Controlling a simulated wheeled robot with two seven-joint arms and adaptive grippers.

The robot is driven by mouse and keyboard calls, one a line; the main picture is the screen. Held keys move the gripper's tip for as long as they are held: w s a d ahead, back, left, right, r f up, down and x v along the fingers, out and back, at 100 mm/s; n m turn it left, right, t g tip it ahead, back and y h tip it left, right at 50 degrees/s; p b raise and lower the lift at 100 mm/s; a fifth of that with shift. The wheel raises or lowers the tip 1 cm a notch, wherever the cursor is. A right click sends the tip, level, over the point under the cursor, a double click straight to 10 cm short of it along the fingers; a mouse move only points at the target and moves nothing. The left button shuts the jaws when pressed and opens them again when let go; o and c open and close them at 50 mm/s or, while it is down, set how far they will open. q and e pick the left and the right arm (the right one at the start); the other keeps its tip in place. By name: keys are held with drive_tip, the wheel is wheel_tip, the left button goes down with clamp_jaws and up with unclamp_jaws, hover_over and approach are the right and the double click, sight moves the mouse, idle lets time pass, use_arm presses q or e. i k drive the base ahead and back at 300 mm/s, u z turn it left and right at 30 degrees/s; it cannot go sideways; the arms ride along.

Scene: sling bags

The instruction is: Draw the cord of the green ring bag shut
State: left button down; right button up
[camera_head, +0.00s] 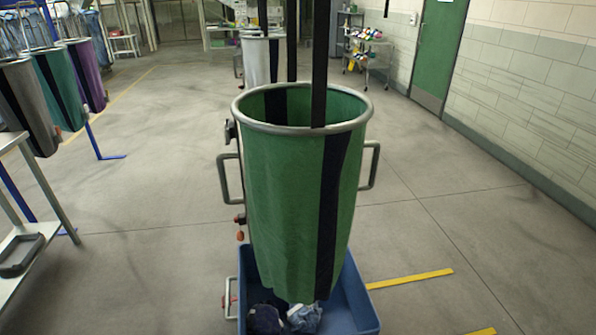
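The green ring bag (284,195) hangs upright in the middle of the head view, with a dark vertical stripe down its front. Its top is held wide open by a grey metal ring (305,129) with a handle on each side. Dark straps (319,70) run up from the ring out of view. A small orange-red piece (240,236) hangs beside the bag's left edge; I cannot tell whether it belongs to the cord. No cord is clearly visible. The bag's lower end is over a blue bin (359,299). Neither of my grippers is in view.
Dark and blue cloths (304,318) lie in the bin below the bag. A metal table (40,180) stands at the left edge, with other hanging bags (55,85) behind it. A pale bag (260,62) stands behind. The floor at right is clear up to the wall.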

sight(240, 235)
drive_tip(key=z, duration=1.75)
drive_tip(key=k, duration=1.05)
drive_tip(key=u, duration=1.8)
drive_tip(key=i, duration=0.5)
drive_tip(key=z, duration=0.1)
drive_tip(key=k, duration=0.6)
drive_tip(key=z, duration=0.7)
drive_tip(key=i, duration=1.45)
drive_tip(key=u, duration=0.4)
